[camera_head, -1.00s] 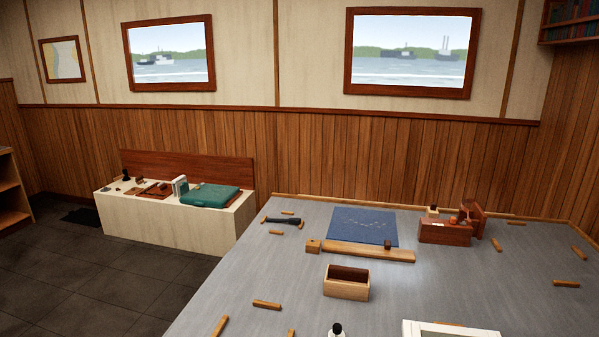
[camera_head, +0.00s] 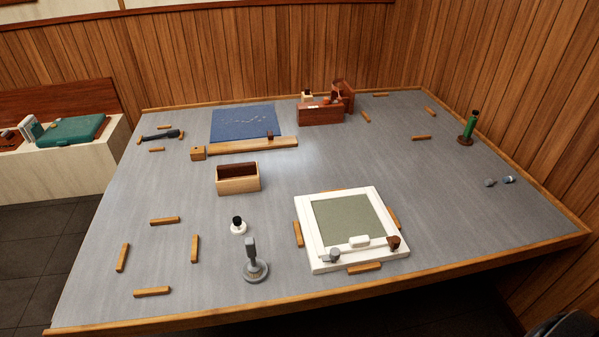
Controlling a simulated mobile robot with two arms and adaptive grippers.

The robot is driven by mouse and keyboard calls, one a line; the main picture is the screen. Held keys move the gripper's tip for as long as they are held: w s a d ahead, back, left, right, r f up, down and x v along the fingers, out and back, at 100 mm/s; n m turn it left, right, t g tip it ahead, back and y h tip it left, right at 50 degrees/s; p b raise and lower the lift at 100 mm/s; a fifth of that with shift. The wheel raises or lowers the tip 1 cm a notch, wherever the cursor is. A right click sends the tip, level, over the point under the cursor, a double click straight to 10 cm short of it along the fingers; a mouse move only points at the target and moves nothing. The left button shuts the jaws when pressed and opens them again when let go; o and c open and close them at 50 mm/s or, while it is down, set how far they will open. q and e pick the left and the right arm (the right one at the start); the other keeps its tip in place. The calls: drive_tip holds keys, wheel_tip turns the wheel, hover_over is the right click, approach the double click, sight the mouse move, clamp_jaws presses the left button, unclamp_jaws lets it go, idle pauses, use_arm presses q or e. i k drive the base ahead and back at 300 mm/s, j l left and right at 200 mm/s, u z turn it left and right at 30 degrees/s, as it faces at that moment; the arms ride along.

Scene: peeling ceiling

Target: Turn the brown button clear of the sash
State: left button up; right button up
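The sash (camera_head: 312,232) is a white frame around a grey-green pane. It lies on the grey table near its front edge, right of the middle. The brown button (camera_head: 393,243) sits at the frame's near right corner; whether it overlaps the sash edge is too small to tell. A grey button (camera_head: 334,256) sits at the near left corner. A white block (camera_head: 359,241) is on the near rail between them. Neither of my grippers shows in the head view.
Wooden strips, such as one in front (camera_head: 364,268), lie around the sash. Left of it stand a grey knobbed tool (camera_head: 255,268), a small black-topped bottle (camera_head: 238,226) and an open wooden box (camera_head: 238,186). A green bottle (camera_head: 470,127) stands at right. The table right of the sash is mostly clear.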

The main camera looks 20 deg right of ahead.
sight(394, 241)
drive_tip(key=l+z, duration=0.1)
drive_tip(key=z, duration=0.85)
